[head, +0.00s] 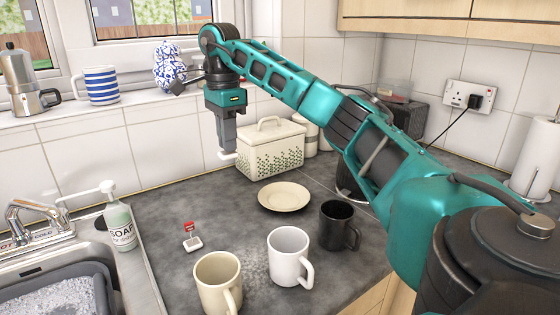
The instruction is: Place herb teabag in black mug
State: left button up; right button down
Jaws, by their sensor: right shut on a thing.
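My right gripper (225,150) hangs down above the back of the counter, left of the cream bread box. It is shut on a small white thing (226,158), possibly a teabag; no label shows, so I cannot tell its kind. The black mug (334,228) stands upright on the counter, to the right of and nearer than the gripper. A teabag with a red tag (190,237) lies on the counter in front of the gripper, near the sink. My left gripper is out of view.
A white mug (286,258) and a beige mug (217,282) stand left of the black mug. A cream plate (284,196) lies behind them, before the bread box (270,150). A soap bottle (120,222) stands by the sink. The counter's middle left is mostly clear.

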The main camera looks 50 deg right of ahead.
jog(key=s+d+f+b, duration=0.2)
jog(key=s+d+f, duration=0.3)
jog(key=n+b, duration=0.2)
jog(key=b, duration=0.1)
send_near(338, 206)
notch_tip(338, 206, up, 2)
jog(key=w+a, duration=0.1)
jog(key=w, duration=0.2)
jog(key=s+a+r+n+b, duration=0.2)
jog(key=s+r+n, duration=0.1)
jog(key=s+r, duration=0.15)
notch_tip(338, 206, down, 14)
jog(key=b, duration=0.5)
jog(key=shift+w+f, duration=0.15)
notch_tip(338, 206, down, 4)
jog(key=shift+f+b, duration=0.25)
jog(key=shift+b, duration=0.2)
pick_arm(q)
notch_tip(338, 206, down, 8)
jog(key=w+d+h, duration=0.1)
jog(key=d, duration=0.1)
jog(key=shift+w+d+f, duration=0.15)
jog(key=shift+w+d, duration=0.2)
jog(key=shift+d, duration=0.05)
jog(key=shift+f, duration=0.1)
